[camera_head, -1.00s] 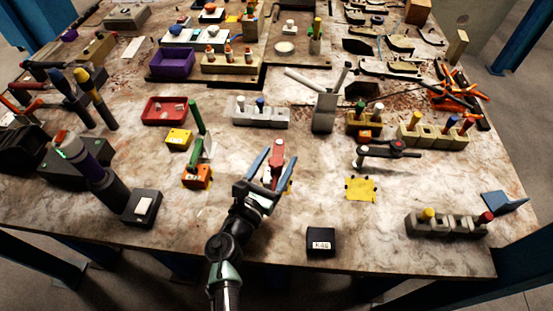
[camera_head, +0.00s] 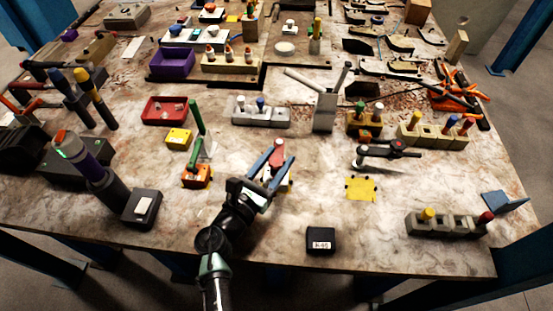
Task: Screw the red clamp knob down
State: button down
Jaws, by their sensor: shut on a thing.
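The red clamp knob (camera_head: 277,150) stands upright near the middle of the table, in front of the grey block row. My gripper (camera_head: 268,160) has two blue fingers, and they are shut on the knob from the front left. The knob's red top shows between and above the fingertips. A pale and yellow clamp body (camera_head: 288,184) shows partly under the knob. The fingers and wrist hide most of it, so I cannot tell how far down the knob sits.
An orange block with a green handle (camera_head: 197,176) stands left of my gripper. A black-handled clamp (camera_head: 390,150) and a yellow pad (camera_head: 360,188) lie to the right. A small black box (camera_head: 320,241) sits near the front edge. The table between that box and my wrist is bare.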

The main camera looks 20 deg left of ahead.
jog(key=shift+m+g+h+b, duration=0.8)
jog(key=shift+m+h, duration=0.8)
jog(key=shift+h, duration=0.8)
jog(key=shift+c, duration=2.3)
grip_release()
jog(key=shift+s, duration=0.15)
jog(key=v, duration=1.2)
jog(key=shift+s+a+b, duration=0.2)
jog(key=shift+s+b, duration=0.1)
jog(key=shift+b, duration=0.05)
